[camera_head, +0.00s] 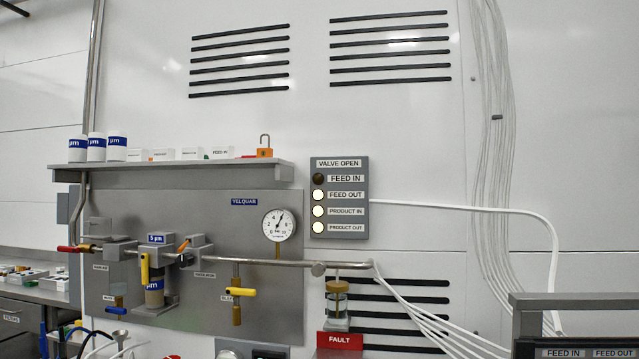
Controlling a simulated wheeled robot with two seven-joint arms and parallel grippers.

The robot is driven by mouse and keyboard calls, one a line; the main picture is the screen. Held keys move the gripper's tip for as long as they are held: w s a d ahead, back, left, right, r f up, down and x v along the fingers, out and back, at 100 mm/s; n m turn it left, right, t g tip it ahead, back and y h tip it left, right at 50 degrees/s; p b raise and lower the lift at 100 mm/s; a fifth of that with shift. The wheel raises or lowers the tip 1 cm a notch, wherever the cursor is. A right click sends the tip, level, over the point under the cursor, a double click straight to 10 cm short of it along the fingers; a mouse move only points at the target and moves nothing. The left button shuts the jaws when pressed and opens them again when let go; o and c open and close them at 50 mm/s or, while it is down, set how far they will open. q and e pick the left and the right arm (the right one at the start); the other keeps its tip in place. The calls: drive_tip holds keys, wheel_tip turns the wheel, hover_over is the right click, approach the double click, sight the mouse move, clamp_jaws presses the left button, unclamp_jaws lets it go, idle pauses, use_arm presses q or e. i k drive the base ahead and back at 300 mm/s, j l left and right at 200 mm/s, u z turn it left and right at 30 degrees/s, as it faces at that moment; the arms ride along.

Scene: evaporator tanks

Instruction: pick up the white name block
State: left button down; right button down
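Several small white name blocks stand in a row on the grey wall shelf (180,170). The rightmost white block (221,152) appears to read FEED IN. Another white block (190,153) is to its left, and two more, a third block (161,155) and a fourth block (134,155), stand further left. Their lettering is too small to read. Which one is the name block of the task I cannot tell. Neither of my grippers is in view.
White blue-banded canisters (96,147) stand at the shelf's left end, an orange padlock (265,147) at its right. Below are pipes, valves and a gauge (278,225). A valve panel (339,197) has FEED IN dark, the other lamps lit. A grey labelled unit (575,302) is bottom right.

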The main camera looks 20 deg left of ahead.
sight(218, 153)
drive_tip(key=i+j+u, duration=0.15)
drive_tip(key=j, duration=0.25)
drive_tip(key=j+u, duration=0.15)
drive_tip(key=j, duration=0.25)
drive_tip(key=i+j+u, duration=0.15)
drive_tip(key=j, duration=0.2)
drive_tip(key=i+j+u, duration=0.1)
drive_tip(key=j, duration=0.3)
drive_tip(key=i+j+u, duration=0.15)
drive_tip(key=i+j, duration=0.15)
